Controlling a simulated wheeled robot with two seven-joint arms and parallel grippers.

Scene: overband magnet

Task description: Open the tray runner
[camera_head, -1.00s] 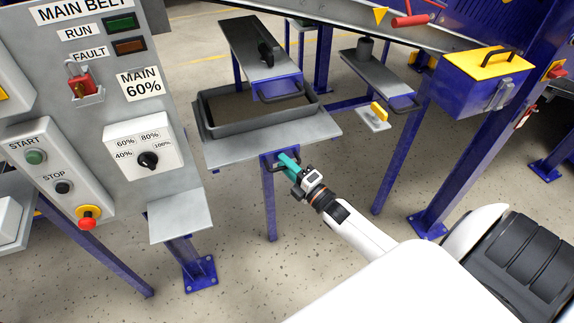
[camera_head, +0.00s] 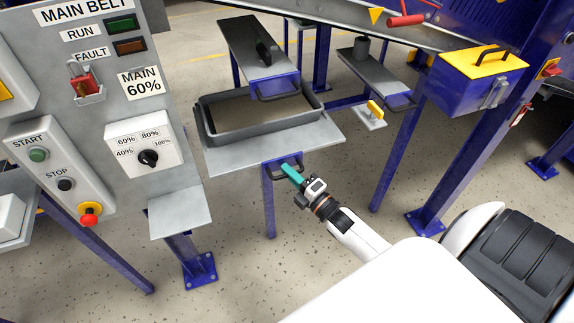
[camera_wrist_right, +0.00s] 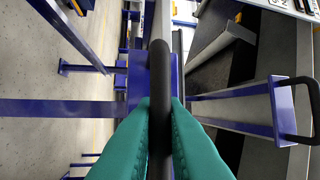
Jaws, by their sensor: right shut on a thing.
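The tray runner (camera_head: 225,160) is a grey plate with a blue front bracket and a black handle (camera_head: 272,177). A dark grey rectangular tray (camera_head: 215,135) sits on it. My right gripper (camera_head: 290,173) is at the handle, below the runner's front edge. In the right wrist view its teal fingers (camera_wrist_right: 160,125) close on both sides of the black handle bar (camera_wrist_right: 160,70). The left gripper is not in view.
A control panel (camera_head: 88,122) with buttons and a dial stands at the left. A second grey plate (camera_head: 245,40) with a handle is behind the tray, another (camera_head: 368,75) to the right. A blue box with yellow lid (camera_head: 470,90) stands further right. Floor in front is clear.

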